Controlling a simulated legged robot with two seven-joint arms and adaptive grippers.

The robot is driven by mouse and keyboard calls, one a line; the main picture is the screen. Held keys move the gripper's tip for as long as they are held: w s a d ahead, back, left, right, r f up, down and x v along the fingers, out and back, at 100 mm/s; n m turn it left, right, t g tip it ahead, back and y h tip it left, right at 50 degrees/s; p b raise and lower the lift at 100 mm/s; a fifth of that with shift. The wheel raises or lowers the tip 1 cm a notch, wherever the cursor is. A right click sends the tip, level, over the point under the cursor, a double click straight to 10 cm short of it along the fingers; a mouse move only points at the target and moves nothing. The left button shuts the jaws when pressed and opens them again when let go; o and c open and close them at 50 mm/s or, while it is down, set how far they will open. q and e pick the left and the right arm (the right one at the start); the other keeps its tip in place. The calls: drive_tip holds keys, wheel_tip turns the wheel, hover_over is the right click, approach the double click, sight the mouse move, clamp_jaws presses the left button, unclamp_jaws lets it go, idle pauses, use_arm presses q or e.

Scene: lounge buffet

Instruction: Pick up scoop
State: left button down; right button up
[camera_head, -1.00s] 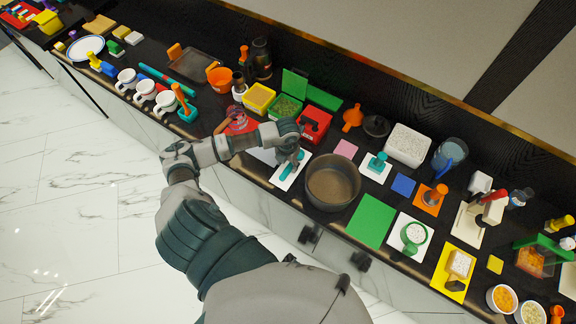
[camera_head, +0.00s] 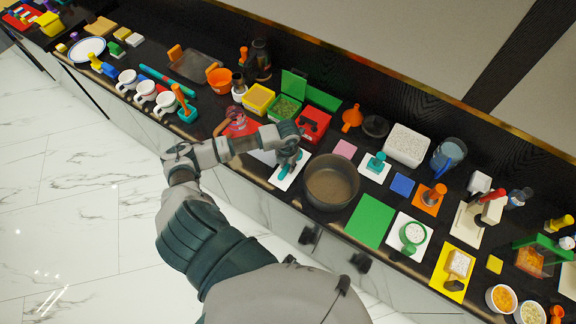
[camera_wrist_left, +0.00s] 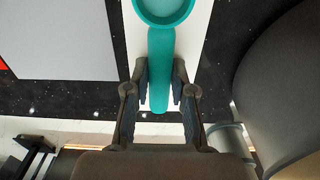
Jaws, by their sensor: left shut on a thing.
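The scoop (camera_wrist_left: 160,48) is teal, with a round bowl and a straight handle. In the left wrist view it lies over a white mat (camera_wrist_left: 198,20), its bowl at the top edge. My left gripper (camera_wrist_left: 160,93) has its two fingers on either side of the handle and is shut on it. In the head view the left gripper (camera_head: 290,160) is over the white mat, and the scoop is mostly hidden under it. I cannot tell whether the scoop is touching the mat. My right gripper is not in view.
A large dark pot (camera_head: 331,183) stands close to the right of the left gripper. A red container (camera_head: 313,124) is behind it and a pink mat (camera_head: 345,149) lies behind the pot. A green mat (camera_head: 370,220) is farther right. The counter is crowded.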

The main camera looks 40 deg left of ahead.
sight(288, 166)
use_arm(q)
drive_tip(key=shift+w+r, duration=0.1)
drive_tip(key=shift+r, duration=0.4)
wheel_tip(288, 166, up, 2)
drive_tip(key=shift+d+r, duration=0.1)
drive_tip(key=shift+r, duration=0.1)
drive_tip(key=s+d, duration=0.1)
drive_tip(key=s, duration=0.2)
drive_tip(key=s+d+b, duration=0.1)
drive_tip(key=s, duration=0.2)
drive_tip(key=s+d, duration=0.2)
drive_tip(key=s, duration=0.2)
drive_tip(key=shift+r, duration=0.3)
drive_tip(key=s, duration=0.1)
drive_tip(key=s+d, duration=0.1)
drive_tip(key=s, duration=0.1)
drive_tip(key=s+d+b, duration=0.1)
drive_tip(key=s, duration=0.1)
drive_tip(key=shift+r, duration=0.35)
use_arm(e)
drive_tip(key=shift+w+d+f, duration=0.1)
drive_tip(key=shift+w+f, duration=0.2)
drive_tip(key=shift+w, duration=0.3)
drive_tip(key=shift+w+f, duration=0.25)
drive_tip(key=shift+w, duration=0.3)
use_arm(q)
drive_tip(key=c, duration=1.8)
unclamp_jaws()
drive_tip(key=shift+c, duration=0.2)
